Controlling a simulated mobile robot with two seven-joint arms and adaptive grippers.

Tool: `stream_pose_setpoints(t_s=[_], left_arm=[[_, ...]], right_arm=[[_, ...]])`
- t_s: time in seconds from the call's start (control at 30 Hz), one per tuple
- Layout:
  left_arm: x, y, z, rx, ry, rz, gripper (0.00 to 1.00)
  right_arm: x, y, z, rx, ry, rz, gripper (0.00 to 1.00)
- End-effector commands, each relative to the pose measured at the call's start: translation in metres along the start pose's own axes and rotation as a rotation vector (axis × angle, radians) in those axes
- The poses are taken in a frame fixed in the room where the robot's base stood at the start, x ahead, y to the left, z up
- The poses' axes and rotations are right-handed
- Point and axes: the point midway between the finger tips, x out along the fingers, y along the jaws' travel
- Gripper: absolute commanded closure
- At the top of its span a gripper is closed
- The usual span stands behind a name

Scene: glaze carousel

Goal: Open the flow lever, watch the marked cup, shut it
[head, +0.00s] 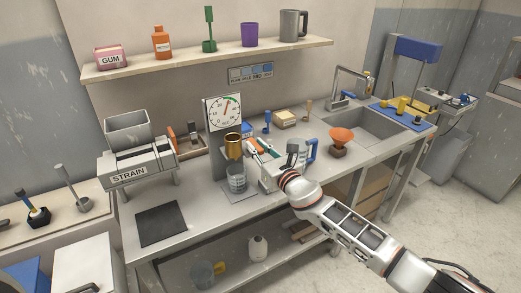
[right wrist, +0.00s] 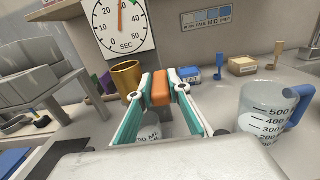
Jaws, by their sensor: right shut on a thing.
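My right gripper (head: 259,153) is at the brass funnel stand in the head view. In the right wrist view its teal-padded fingers (right wrist: 160,100) are shut on the orange lever handle (right wrist: 161,87). The brass cup (head: 233,146) is held on the stand, left of the fingers; it also shows in the right wrist view (right wrist: 127,80). A clear marked cup (head: 237,179) stands below it. In the right wrist view only part of its "ML" print (right wrist: 148,137) shows between the fingers. Its fill level cannot be told. My left gripper is out of view.
A dial timer (head: 222,112) stands above the brass cup. A measuring jug with a blue handle (right wrist: 268,108) is close on the right of my gripper. An orange funnel (head: 341,136) stands farther right. The strainer box (head: 135,165) and a dark mat (head: 161,224) are left.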

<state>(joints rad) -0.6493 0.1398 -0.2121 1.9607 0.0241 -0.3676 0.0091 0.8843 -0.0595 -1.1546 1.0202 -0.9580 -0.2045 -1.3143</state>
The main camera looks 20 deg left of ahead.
Motion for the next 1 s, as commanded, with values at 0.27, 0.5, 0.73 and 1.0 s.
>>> stream_pose_setpoints(t_s=[0.27, 0.5, 0.73, 1.0], left_arm=[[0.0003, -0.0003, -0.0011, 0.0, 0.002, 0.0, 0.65], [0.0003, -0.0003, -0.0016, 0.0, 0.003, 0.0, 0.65], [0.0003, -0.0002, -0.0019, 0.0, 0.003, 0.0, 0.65], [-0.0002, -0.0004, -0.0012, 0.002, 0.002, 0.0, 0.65]], right_arm=[[0.004, 0.0015, 0.0039, -0.001, -0.005, -0.006, 1.0], [0.0039, 0.0014, 0.004, -0.001, -0.005, -0.006, 1.0], [0.0036, 0.0013, 0.0027, -0.001, -0.004, -0.006, 0.65], [0.0019, 0.0006, 0.0013, -0.001, -0.002, -0.006, 0.65]])
